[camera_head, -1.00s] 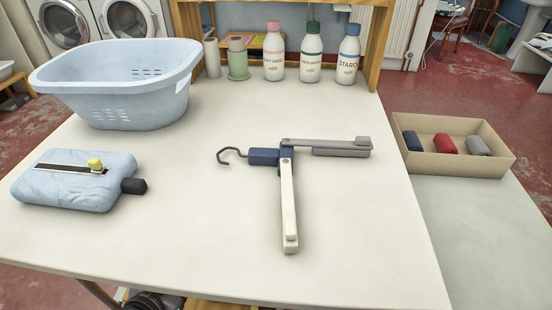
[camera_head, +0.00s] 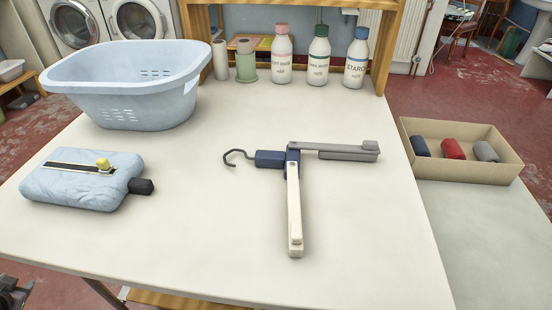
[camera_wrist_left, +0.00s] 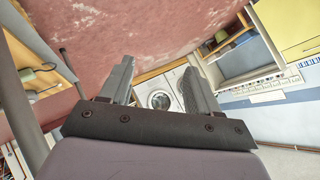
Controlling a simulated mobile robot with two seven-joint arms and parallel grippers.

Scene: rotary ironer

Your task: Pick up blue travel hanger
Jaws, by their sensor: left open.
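The blue travel hanger lies on the white table (camera_head: 200,235) near its middle. A grey arm (camera_head: 340,151) extends right from the body, and a cream arm (camera_head: 294,215) extends toward the table's front edge. My left gripper (camera_head: 12,295) just enters the head view at the lower left corner, beside the table and far from the hanger. In the left wrist view the left gripper (camera_wrist_left: 158,82) has its two fingers apart with nothing between them. My right gripper is not in view.
A light blue basket (camera_head: 125,100) stands at the back left. A pale blue padded item (camera_head: 75,190) with a black end lies at the left. Several bottles (camera_head: 318,60) and spools line the back. A cardboard box (camera_head: 465,175) with rolls stands right. Table space around the hanger is clear.

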